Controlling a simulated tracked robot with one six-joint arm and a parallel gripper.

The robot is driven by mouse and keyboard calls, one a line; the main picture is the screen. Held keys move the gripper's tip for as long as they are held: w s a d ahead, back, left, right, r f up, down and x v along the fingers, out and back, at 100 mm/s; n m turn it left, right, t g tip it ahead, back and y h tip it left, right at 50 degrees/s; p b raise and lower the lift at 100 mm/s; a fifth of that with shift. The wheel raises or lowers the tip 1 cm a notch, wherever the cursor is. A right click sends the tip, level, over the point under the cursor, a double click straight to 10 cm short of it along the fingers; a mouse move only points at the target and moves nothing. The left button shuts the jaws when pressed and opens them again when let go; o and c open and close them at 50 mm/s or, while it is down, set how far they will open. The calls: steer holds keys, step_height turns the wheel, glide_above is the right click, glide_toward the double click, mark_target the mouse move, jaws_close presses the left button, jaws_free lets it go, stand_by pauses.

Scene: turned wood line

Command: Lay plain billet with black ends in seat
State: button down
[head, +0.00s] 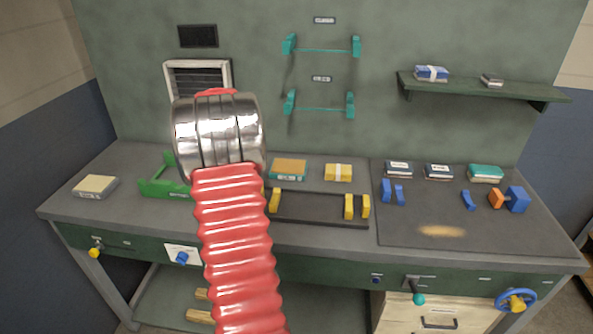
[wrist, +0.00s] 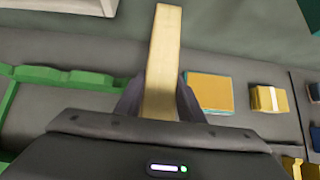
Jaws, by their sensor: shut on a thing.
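My gripper (wrist: 158,95) is shut on a plain pale wooden billet (wrist: 166,50), seen in the wrist view. The billet points up and away between the two dark fingers. No black end shows on the visible part, and its lower end is hidden by the gripper. In the head view my own arm hides the gripper and billet. Possible seats are a green cradle (head: 163,185) at the bench's left, a dark rack with yellow uprights (head: 318,209) in the middle, and blue supports (head: 392,192) at the right. The green cradle is left of the gripper in the wrist view (wrist: 60,78).
An orange-topped box (head: 289,168) and a yellow box (head: 338,172) lie behind the yellow rack. Two teal wall racks (head: 322,110) hang above. A beige box (head: 96,186) lies far left. The right mat has clear room at its front.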

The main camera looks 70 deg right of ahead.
steer(key=shift+w+a, duration=0.15)
steer(key=shift+w, duration=0.25)
steer(key=shift+f, duration=0.2)
steer(key=shift+w+f, duration=0.1)
steer(key=shift+f, duration=2.8)
steer(key=shift+f, duration=0.1)
steer(key=shift+f, duration=1.75)
steer(key=shift+f, duration=0.1)
steer(key=c, duration=1.5)
jaws_free()
steer(key=shift+f, duration=0.1)
steer(key=shift+o, duration=0.2)
